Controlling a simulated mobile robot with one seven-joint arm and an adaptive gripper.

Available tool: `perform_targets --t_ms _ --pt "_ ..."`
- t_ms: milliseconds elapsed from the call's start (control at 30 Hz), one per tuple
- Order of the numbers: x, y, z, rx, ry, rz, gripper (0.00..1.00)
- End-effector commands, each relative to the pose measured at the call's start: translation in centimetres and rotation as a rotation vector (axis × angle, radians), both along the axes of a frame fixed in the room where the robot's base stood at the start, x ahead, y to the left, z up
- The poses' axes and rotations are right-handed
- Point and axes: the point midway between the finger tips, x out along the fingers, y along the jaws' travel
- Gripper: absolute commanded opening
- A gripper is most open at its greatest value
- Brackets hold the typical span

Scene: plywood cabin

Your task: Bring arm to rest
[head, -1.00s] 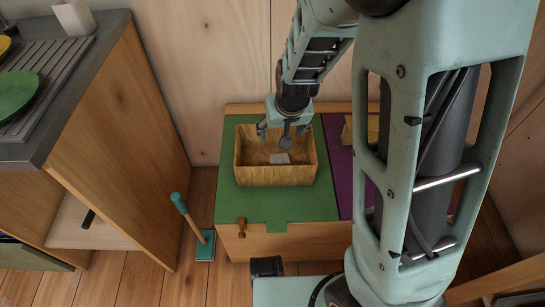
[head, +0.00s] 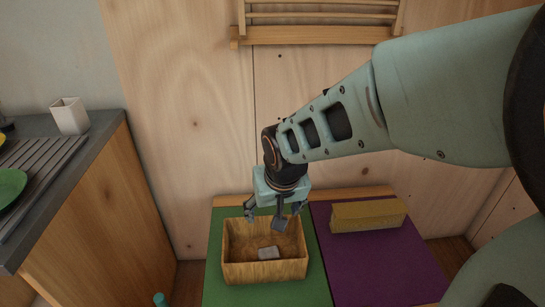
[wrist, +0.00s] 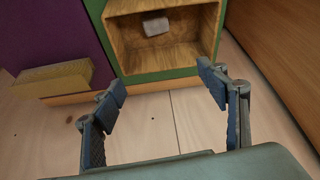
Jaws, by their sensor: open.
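My gripper (head: 279,218) is open and empty. In the head view it hangs just above the back part of a wooden box (head: 265,272), with its fingers pointing down. In the wrist view my gripper (wrist: 165,90) shows its two fingers spread wide, with nothing between them. The wooden box (wrist: 212,30) lies beyond the fingertips there. A small whitish block (head: 268,253) lies on the box floor, apart from the fingers; it also shows in the wrist view (wrist: 156,26). My arm reaches in from the right of the head view.
The box stands on a green mat (head: 216,288). A purple mat (head: 375,265) to its right bears a yellowish block (head: 368,215). A counter (head: 95,135) at left holds a white cup (head: 70,115), a drying rack (head: 40,165) and a green plate (head: 10,187). A wooden wall rack (head: 320,25) hangs above.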

Motion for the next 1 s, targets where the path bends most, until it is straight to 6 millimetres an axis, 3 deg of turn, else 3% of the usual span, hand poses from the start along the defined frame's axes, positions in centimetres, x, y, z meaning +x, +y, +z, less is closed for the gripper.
perform_targets --t_ms 233,367,700,1000 --pt "-0.3 -0.3 0.8 0.012 -0.007 -0.005 0.67" --pt "-1.5 -1.6 2.5 0.035 -0.013 -0.024 0.67" --pt "-7.3 -5.9 7.6 0.067 -0.052 -0.082 0.67" --pt "-13.2 -8.8 10.3 0.022 -0.101 -0.135 0.67"
